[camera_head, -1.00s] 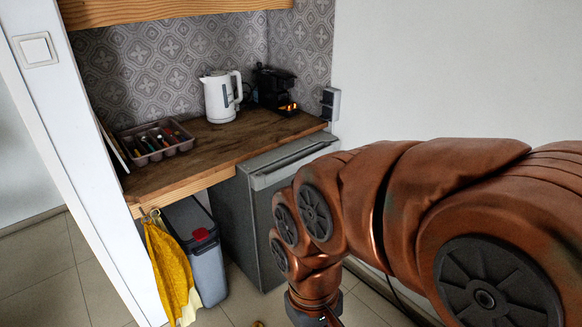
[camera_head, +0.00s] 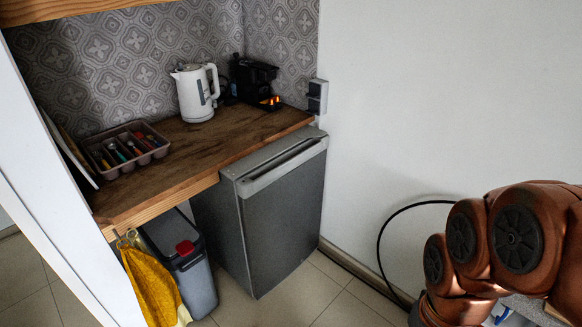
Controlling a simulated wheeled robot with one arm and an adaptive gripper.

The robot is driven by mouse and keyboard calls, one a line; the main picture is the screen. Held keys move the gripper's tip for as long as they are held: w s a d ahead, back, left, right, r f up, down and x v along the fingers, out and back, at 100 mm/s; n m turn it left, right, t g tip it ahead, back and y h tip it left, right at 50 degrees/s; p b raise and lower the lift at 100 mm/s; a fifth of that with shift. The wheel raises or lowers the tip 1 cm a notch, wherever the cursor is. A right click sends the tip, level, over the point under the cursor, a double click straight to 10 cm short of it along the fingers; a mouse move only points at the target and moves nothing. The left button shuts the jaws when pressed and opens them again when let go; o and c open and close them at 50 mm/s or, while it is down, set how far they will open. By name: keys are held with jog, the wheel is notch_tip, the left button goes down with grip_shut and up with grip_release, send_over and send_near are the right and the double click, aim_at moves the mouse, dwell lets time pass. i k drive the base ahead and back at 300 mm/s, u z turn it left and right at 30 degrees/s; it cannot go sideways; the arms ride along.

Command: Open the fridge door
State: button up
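A small grey fridge (camera_head: 262,205) stands on the floor under the right end of the wooden counter. Its dark front door (camera_head: 285,220) looks shut, with a lighter grey handle strip (camera_head: 283,166) along the top edge. My copper-coloured arm is at the lower right, well apart from the fridge. The arm's end runs off the bottom of the picture, so the gripper's fingers do not show.
A wooden counter (camera_head: 170,172) holds a cutlery tray (camera_head: 125,148), a white kettle (camera_head: 196,92) and a black coffee machine (camera_head: 254,80). A grey bin (camera_head: 185,262) and yellow towel (camera_head: 152,285) are left of the fridge. A black cable (camera_head: 381,240) hangs by the right wall.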

aim_at(280, 202)
jog(key=i, duration=1.1)
jog(key=u, duration=2.3)
